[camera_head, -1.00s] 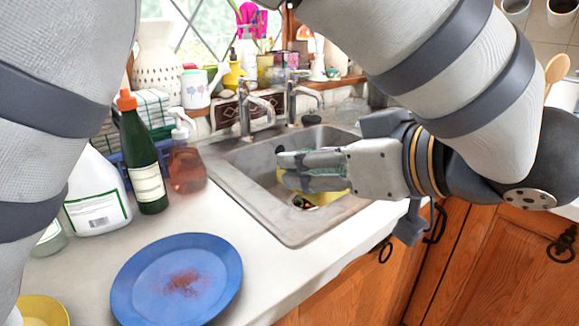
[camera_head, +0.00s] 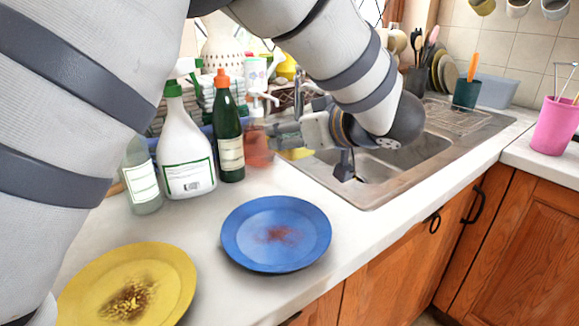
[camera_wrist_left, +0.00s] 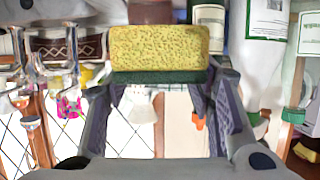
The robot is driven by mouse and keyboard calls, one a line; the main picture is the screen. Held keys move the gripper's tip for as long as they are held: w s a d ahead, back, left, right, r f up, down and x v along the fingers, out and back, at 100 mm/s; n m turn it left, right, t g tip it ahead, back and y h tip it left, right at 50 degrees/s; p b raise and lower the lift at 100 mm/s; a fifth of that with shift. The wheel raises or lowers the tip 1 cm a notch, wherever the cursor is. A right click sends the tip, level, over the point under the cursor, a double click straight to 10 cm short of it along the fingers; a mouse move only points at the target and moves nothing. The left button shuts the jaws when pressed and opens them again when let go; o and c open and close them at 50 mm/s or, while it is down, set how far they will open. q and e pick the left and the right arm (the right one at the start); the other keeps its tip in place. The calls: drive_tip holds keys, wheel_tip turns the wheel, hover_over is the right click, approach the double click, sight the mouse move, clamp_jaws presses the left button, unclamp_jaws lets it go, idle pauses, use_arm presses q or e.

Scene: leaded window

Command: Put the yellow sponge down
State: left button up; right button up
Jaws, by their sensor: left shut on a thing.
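The yellow sponge (camera_wrist_left: 160,48) with a dark green scouring side is gripped across its ends in the left wrist view. In the head view only a small yellow part of the sponge (camera_head: 297,153) shows below the fingers. My left gripper (camera_head: 283,136) is shut on it at the left end of the sink, close to the reddish soap bottle. In the wrist view its two fingers (camera_wrist_left: 162,82) stand at either side of the sponge. I cannot tell the sponge's exact height over the counter. My right gripper is not in view.
A blue plate (camera_head: 277,228) and a yellow plate (camera_head: 150,272), both stained, lie on the counter (camera_head: 345,222). A green bottle (camera_head: 229,140), white spray bottle (camera_head: 186,150) and soap bottle (camera_head: 257,150) stand behind. The sink (camera_head: 440,152) lies right. Bare counter lies right of the blue plate.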

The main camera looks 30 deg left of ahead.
use_arm(q)
hover_over(286, 180)
drive_tip(key=s+d, duration=0.1)
wheel_tip(286, 180, down, 4)
drive_tip(key=shift+f+b, duration=0.25)
drive_tip(key=shift+b, duration=0.05)
drive_tip(key=f, duration=0.3)
drive_tip(key=w+a+f, duration=0.1)
drive_tip(key=shift+f, duration=0.3)
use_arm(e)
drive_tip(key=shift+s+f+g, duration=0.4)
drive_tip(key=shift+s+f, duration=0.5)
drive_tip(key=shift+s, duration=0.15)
use_arm(q)
drive_tip(key=shift+f, duration=0.1)
drive_tip(key=shift+f, duration=0.1)
drive_tip(key=o, duration=0.6)
drive_tip(key=shift+o, duration=0.5)
drive_tip(key=v, duration=1.1)
drive_tip(key=shift+w+r, duration=0.1)
drive_tip(key=shift+r, duration=0.25)
drive_tip(key=shift+d+r, duration=0.1)
drive_tip(key=shift+d, duration=0.3)
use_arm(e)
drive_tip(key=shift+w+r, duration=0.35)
